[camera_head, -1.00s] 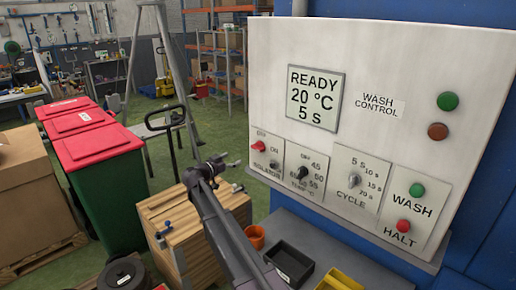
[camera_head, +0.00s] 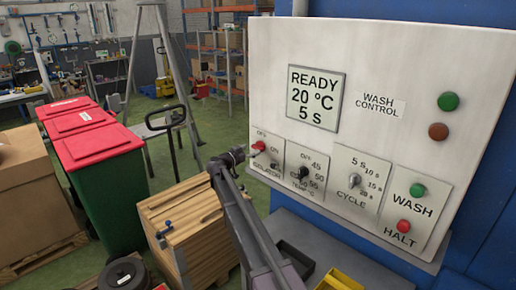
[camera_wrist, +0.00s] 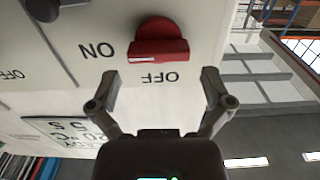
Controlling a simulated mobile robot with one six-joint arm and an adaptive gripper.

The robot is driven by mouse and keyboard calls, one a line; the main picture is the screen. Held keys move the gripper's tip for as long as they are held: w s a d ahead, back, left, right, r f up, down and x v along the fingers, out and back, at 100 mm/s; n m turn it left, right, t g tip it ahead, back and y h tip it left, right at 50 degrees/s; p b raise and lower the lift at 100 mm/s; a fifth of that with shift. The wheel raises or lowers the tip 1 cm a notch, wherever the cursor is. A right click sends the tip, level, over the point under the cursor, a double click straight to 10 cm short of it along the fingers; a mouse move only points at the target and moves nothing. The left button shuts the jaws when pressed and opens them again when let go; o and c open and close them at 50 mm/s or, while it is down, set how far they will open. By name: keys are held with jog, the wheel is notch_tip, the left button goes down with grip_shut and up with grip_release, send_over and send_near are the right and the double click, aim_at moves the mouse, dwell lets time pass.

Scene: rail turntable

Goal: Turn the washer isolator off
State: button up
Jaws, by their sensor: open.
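The washer isolator is a red rotary knob (camera_head: 259,146) at the lower left of the white wash control panel (camera_head: 420,90). In the wrist view, which shows the panel upside down, the red knob (camera_wrist: 158,42) has a bar handle lying sideways, one end toward the "ON" label (camera_wrist: 97,50). The "OFF" label (camera_wrist: 161,77) is just below the bar there. My gripper (camera_wrist: 160,88) is open and empty, its fingertips spread wider than the bar and short of it. In the head view my gripper (camera_head: 241,154) is close to the knob, at its left.
A black temperature knob (camera_head: 303,173) and a cycle knob (camera_head: 354,181) are to the right on the panel. Green WASH (camera_head: 417,190) and red HALT (camera_head: 404,226) buttons follow. The display (camera_head: 314,98) reads READY. A wooden crate (camera_head: 185,220) stands below my arm.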

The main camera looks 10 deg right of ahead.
aim_at(255, 148)
jog(key=shift+x, duration=1.85)
jog(key=c, duration=0.9)
